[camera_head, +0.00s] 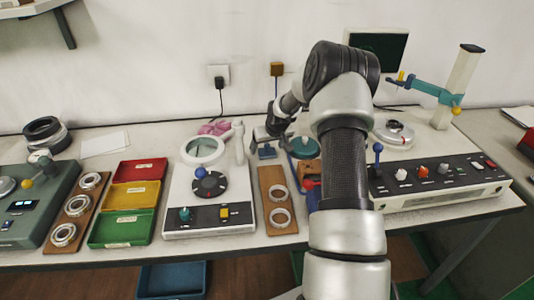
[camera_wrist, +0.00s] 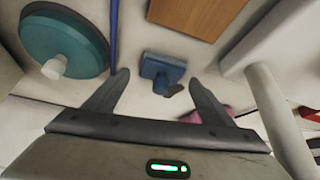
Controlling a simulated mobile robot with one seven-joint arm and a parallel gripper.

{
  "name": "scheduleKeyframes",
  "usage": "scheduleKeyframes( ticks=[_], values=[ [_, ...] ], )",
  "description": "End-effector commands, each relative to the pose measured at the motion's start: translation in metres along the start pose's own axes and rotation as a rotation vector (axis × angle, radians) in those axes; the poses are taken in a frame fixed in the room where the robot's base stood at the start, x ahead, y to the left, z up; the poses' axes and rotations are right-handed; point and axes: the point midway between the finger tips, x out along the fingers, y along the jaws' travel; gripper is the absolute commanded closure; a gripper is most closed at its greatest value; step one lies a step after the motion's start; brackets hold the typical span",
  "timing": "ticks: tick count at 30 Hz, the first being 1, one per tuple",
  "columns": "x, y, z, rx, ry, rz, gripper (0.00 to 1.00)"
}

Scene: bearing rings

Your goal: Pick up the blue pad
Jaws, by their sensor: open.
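The blue pad (camera_head: 267,153) lies on the table near the wall, just right of the white machine with the round glass window. In the wrist view the blue pad (camera_wrist: 162,68) shows a raised block on a flat base, with a small dark brown piece beside it. My gripper (camera_head: 265,136) is above the pad in the head view and partly hides it. In the wrist view my gripper (camera_wrist: 160,77) is open and empty. The pad shows between the two fingertips, with clear space on both sides. I cannot tell the height left between them.
A teal disc (camera_wrist: 65,45) with a white knob stands left of the pad in the wrist view. A brown board (camera_wrist: 198,12) lies beyond it. A pink cloth (camera_head: 214,128) and the white machine (camera_head: 210,178) are close by. A wooden ring board (camera_head: 277,229) lies in front.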

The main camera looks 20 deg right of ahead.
Motion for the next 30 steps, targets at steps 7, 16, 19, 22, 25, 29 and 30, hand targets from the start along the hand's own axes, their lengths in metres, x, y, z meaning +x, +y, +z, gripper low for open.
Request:
scheduleKeyframes(
  ticks=[7,16,19,22,25,29,30],
  values=[
    [0.009,0.000,0.000,-0.001,0.001,0.001,0.24],
    [0.009,0.000,0.000,-0.001,0.000,0.000,0.59],
    [0.009,0.000,0.000,0.000,0.001,0.000,0.67],
    [0.009,0.000,0.000,-0.001,0.001,0.000,0.67],
    [0.007,0.000,-0.002,-0.001,0.001,0.001,0.67],
    [-0.006,0.001,-0.009,-0.001,0.003,0.001,0.67],
    [-0.013,0.001,-0.013,-0.001,0.004,0.002,0.67]
  ],
)
